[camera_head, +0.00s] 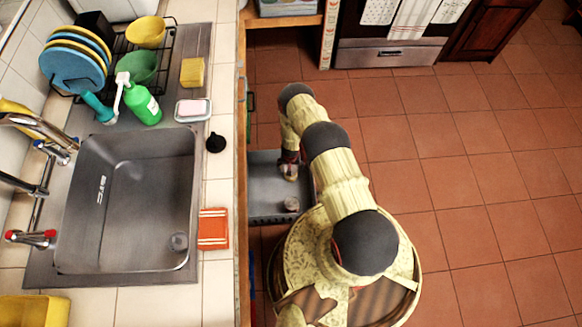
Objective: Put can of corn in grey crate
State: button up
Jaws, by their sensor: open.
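The grey crate (265,208) is low down beside the counter's right edge, partly hidden by my arm. My gripper (290,173) points down over the right part of the crate, a little beyond this thing in the picture. It is open. Its fingers are small and hard to make out, and I see nothing held between them.
The counter edge (242,200) runs close along the crate's left side. On the counter are a steel sink (130,200), a green soap bottle (142,103), a dish rack with plates (75,65) and an orange cloth (213,229). The tiled floor (480,180) at right is clear.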

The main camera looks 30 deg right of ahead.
jog(key=shift+s+a+r+p, duration=0.15)
jog(key=shift+r+p, duration=0.15)
jog(key=shift+r, duration=0.55)
jog(key=shift+s+d+r+p, duration=0.1)
jog(key=shift+r+p, duration=0.15)
jog(key=shift+r, duration=0.55)
